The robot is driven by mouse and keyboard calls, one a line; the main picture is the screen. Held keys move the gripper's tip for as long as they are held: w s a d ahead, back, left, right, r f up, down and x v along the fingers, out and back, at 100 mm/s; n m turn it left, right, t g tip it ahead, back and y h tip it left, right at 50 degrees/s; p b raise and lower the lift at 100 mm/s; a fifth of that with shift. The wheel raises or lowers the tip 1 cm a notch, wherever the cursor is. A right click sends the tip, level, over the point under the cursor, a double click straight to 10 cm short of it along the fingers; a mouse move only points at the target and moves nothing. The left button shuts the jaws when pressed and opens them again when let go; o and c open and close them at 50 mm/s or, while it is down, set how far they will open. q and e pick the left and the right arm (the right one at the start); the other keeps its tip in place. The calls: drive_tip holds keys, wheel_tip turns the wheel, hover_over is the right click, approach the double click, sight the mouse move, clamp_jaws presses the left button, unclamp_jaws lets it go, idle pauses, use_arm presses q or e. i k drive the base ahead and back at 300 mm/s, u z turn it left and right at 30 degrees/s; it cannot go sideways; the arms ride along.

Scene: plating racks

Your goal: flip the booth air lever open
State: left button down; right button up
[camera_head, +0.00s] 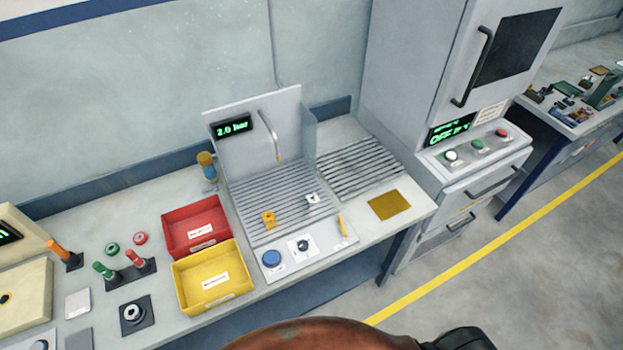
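The air booth (255,140) stands on the bench in the middle of the view, with a grey back panel, a slatted grate floor and a green display (233,127) reading 2.0 bar. A small yellow lever (342,226) sits at the right end of its front control strip. The lever points up and slightly left in the picture. Left of it on the strip are a black knob (304,245) on a white plate and a blue button (271,259). Neither of my grippers shows.
A red bin (196,227) and a yellow bin (212,279) stand left of the booth. A yellow block (269,219) and a small white metal part (312,198) lie on the grate. A grey cabinet (420,80) with buttons stands at right. Space before the lever looks clear.

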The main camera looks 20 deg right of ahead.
sight(339, 220)
drive_tip(key=z, duration=1.4)
